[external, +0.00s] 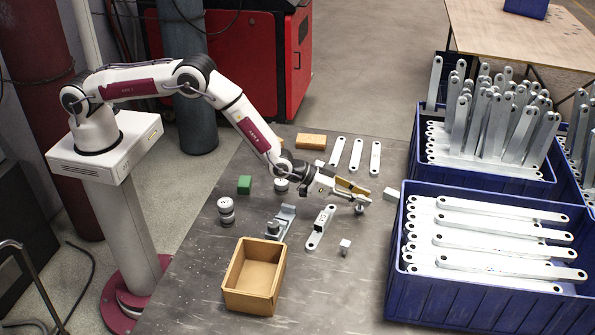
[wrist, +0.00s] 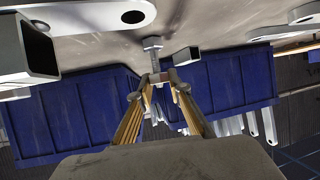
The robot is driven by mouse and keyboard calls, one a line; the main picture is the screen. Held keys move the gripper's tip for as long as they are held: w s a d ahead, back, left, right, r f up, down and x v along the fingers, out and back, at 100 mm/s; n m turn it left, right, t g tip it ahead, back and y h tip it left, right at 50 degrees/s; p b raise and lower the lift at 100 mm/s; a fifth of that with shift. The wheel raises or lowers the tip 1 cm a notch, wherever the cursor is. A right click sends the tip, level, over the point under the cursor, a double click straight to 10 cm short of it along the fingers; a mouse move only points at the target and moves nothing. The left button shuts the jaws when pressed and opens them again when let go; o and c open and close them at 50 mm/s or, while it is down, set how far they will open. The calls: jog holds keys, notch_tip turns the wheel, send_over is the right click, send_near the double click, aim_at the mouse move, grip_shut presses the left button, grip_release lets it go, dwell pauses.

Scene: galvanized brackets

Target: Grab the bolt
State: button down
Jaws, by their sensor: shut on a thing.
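The bolt (wrist: 153,45) is a small grey metal piece with a wider head. In the wrist view it sticks out from between the fingertips of my gripper (wrist: 161,80), which are shut on it. In the external view my gripper (external: 362,198) is low over the grey table, with the bolt (external: 360,209) at its tips, partly hidden. I cannot tell whether the bolt touches the table.
Blue crates of galvanized brackets (external: 394,245) stand on the right. A cardboard box (external: 234,298) is at the front. Nearby are a flat bracket (external: 314,240), a small metal cube (external: 345,244), a pale block (external: 390,193), a green block (external: 244,185) and a tan block (external: 311,142).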

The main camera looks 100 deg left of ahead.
jog(key=shift+r, duration=4.9)
